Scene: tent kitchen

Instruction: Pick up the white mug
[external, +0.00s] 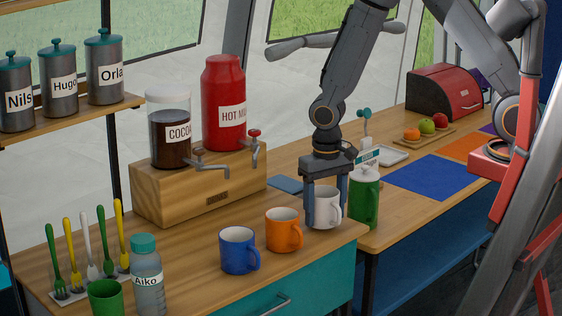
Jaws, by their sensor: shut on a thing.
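The white mug (326,211) stands upright at the right end of a row of mugs, near the front right corner of the wooden counter. My gripper (325,205) points straight down over it, with its dark fingers on either side of the mug. The gripper is shut on the white mug. The mug's base appears to be at counter height; I cannot tell whether it touches the wood. Part of the mug's left side and rim is hidden by the fingers.
An orange mug (284,230) and a blue mug (239,251) stand left of the white mug. A green lidded container (365,199) stands close on its right. The wooden dispenser stand (199,193) with taps is behind left. A blue mat (432,177) lies on the right counter.

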